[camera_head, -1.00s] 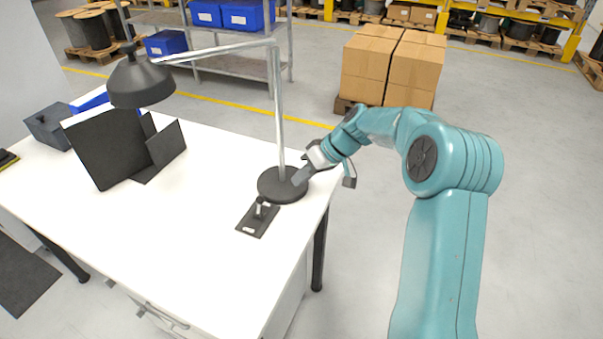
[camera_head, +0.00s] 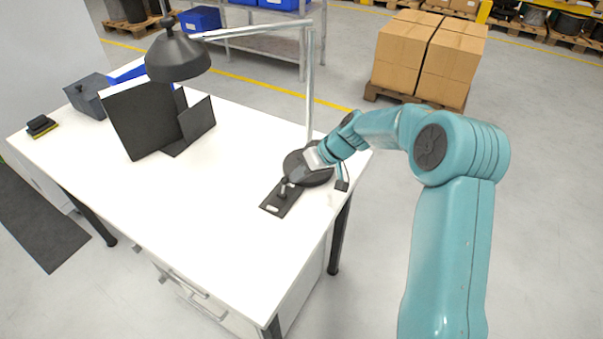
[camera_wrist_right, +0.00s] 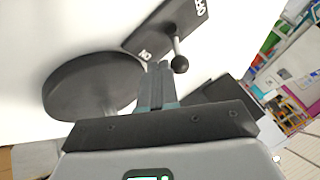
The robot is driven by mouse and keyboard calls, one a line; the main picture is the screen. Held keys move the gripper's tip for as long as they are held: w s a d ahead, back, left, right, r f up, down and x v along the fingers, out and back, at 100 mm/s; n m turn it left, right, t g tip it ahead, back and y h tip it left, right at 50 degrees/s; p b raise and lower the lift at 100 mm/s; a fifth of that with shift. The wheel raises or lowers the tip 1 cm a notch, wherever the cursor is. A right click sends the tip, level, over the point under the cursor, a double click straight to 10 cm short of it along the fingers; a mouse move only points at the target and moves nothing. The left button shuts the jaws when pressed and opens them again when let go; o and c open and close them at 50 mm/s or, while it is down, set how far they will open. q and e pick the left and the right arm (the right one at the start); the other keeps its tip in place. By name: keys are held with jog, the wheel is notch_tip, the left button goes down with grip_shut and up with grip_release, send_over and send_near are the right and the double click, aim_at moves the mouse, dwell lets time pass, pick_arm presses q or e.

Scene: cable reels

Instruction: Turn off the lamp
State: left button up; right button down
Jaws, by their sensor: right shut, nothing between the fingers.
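The lamp has a dark shade (camera_head: 178,58) over the left part of the table, a silver pole and a round black base (camera_head: 312,175). Beside the base lies a black switch plate (camera_head: 273,208) with a small lever. My left gripper is out of view.
The white table (camera_head: 190,215) is clear in the middle. A black upright holder (camera_head: 143,118), a dark box (camera_head: 88,96) and a blue bin (camera_head: 126,72) stand at its left. Cardboard boxes (camera_head: 428,58) sit on a pallet behind.

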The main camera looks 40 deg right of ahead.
jog(key=shift+a+r+b, duration=0.1)
jog(key=shift+a+b, duration=0.1)
jog(key=shift+b, duration=0.2)
